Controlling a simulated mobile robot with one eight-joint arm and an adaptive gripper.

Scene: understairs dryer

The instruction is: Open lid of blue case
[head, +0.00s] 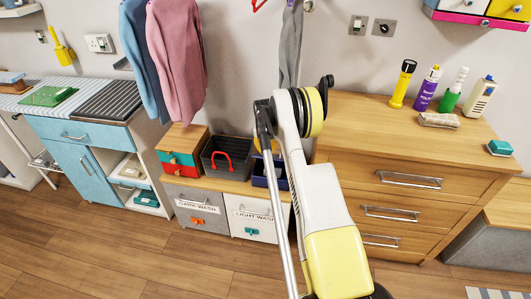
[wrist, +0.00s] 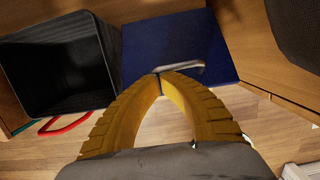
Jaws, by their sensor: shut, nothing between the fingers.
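The blue case (wrist: 178,42) shows in the wrist view as a flat dark blue top, its lid down. A grey metal handle (wrist: 186,68) lies near its front edge. In the head view the case (head: 259,180) stands on the low wooden unit, partly hidden by my arm. My gripper (wrist: 160,76) has yellow ribbed fingers. Their tips meet and hold nothing. The tips appear right at the left end of the handle; I cannot tell whether they touch it. In the head view my gripper is mostly hidden behind my arm.
A dark grey crate (head: 213,166) with a red handle stands close left of the case, with a small drawer box (head: 180,152) beyond. A wooden dresser (head: 345,150) rises on the right. Clothes (head: 175,60) hang above. Wooden floor lies open in front.

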